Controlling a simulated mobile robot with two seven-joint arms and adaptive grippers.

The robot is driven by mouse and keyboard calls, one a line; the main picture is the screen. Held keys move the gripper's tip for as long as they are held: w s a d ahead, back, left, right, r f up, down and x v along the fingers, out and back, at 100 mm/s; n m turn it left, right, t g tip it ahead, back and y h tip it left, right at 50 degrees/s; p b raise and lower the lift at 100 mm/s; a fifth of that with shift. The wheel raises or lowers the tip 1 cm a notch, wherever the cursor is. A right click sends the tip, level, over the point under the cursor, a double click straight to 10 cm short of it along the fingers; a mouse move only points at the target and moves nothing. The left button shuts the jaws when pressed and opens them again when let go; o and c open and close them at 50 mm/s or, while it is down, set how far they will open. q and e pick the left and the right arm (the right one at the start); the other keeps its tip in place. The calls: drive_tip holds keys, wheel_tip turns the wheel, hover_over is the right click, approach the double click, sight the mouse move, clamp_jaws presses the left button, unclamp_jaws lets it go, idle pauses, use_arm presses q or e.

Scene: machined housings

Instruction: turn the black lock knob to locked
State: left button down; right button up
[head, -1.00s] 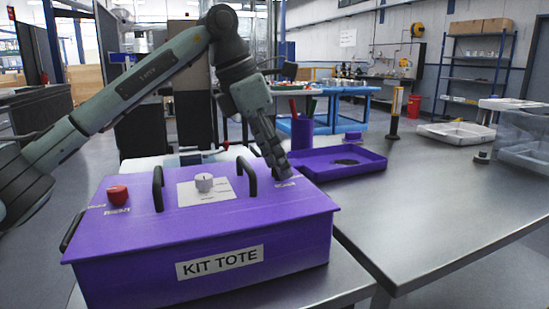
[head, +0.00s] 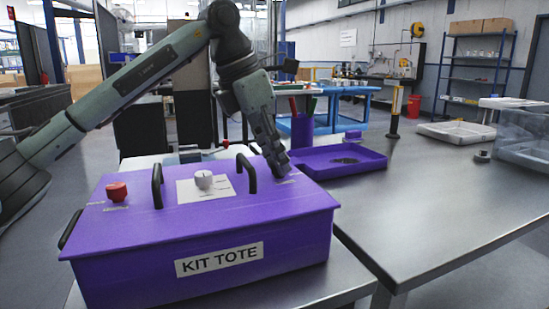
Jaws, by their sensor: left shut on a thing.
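The purple kit tote (head: 130,240) stands closed on the near table, with two black handles on its lid. My left gripper (head: 279,172) reaches down to the right end of the lid, beside a small white label. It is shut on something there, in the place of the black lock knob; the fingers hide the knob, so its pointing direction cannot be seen. A red knob (head: 117,191) sits at the left of the lid, and a pale grey knob (head: 204,179) sits on a white plate between the handles. My right gripper is not in view.
A purple tray (head: 367,169) lies just behind the tote's right end, near a purple cup (head: 302,132) holding pens. A white tray (head: 457,132), a clear bin (head: 523,140) and a small dark round piece (head: 482,156) stand at the right. The steel table's middle is clear.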

use_arm(q)
drive_tip(key=shift+s+n+t+b, duration=0.1)
drive_tip(key=shift+n+t+b, duration=0.25)
drive_tip(key=shift+n, duration=0.35)
drive_tip(key=n+y+b, duration=0.1)
drive_tip(key=n, duration=0.2)
drive_tip(key=n+t+y+b, duration=0.1)
drive_tip(key=n, duration=0.2)
drive_tip(key=d+n+y+b, duration=0.1)
drive_tip(key=n+b, duration=0.1)
drive_tip(key=n, duration=0.2)
drive_tip(key=shift+s+t+y, duration=0.15)
drive_tip(key=shift+t+y, duration=0.15)
drive_tip(key=shift+t, duration=0.05)
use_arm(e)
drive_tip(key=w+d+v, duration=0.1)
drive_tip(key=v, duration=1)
use_arm(q)
drive_tip(key=n+y, duration=0.1)
drive_tip(key=n, duration=0.2)
drive_tip(key=shift+b, duration=0.35)
drive_tip(key=shift+d+n+y, duration=0.1)
drive_tip(key=shift+n+y, duration=0.4)
drive_tip(key=shift+n, duration=0.7)
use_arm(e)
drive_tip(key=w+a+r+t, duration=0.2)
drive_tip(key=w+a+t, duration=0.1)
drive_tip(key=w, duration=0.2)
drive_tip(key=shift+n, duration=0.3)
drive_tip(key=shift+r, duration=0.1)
